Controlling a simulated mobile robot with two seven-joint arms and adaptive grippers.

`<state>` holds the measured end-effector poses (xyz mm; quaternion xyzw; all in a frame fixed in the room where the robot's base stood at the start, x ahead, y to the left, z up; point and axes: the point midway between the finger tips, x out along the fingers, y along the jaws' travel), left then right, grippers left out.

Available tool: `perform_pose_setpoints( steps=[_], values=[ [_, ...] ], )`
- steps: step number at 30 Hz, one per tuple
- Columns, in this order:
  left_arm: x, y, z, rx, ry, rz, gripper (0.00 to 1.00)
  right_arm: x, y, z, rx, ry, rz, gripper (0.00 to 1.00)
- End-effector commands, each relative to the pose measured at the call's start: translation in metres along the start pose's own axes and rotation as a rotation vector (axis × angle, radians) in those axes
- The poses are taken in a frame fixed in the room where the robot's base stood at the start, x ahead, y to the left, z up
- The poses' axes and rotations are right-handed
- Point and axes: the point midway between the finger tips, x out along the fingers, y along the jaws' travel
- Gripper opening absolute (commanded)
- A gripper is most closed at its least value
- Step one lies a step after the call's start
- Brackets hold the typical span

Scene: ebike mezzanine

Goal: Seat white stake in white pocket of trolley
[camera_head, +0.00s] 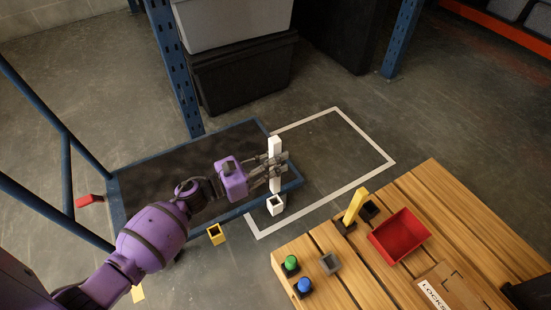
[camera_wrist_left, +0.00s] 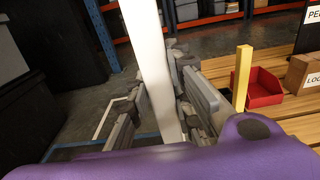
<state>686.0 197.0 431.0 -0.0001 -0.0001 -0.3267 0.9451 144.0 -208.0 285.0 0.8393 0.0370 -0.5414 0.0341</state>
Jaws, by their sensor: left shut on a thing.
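The white stake (camera_head: 275,150) stands roughly upright in my left gripper (camera_head: 277,168), which is shut on it. In the left wrist view the stake (camera_wrist_left: 150,65) runs up between the fingers. The white pocket (camera_head: 276,206) is a small square socket at the near right corner of the trolley (camera_head: 150,165), which has a dark deck and blue frame. The stake's lower end shows just above the pocket in the picture, seemingly outside its opening; its height over the pocket is hard to tell. My right gripper is out of view.
A yellow pocket (camera_head: 216,234) sits on the trolley's near edge. A wooden bench (camera_head: 440,190) at right holds a yellow stake (camera_head: 354,207), a red bin (camera_head: 400,236), and green (camera_head: 291,263) and blue (camera_head: 304,285) buttons. Blue rack posts and dark bins stand behind.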

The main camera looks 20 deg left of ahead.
Motion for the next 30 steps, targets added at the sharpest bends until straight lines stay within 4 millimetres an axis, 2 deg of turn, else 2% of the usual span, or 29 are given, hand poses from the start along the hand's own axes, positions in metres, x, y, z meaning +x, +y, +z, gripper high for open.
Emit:
perform_pose_setpoints(
  steps=[8,19,24,30],
  values=[
    [-0.001,-0.001,-0.003,-0.001,-0.003,-0.003,0.00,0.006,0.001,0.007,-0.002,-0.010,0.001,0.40],
    [-0.001,0.000,-0.038,-0.002,-0.001,-0.002,0.00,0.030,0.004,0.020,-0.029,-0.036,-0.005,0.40],
    [-0.001,0.000,-0.052,-0.001,-0.002,-0.002,0.00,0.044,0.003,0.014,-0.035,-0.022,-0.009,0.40],
    [-0.001,0.000,-0.057,0.001,-0.003,-0.002,0.00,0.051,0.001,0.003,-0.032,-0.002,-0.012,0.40]
  ],
)
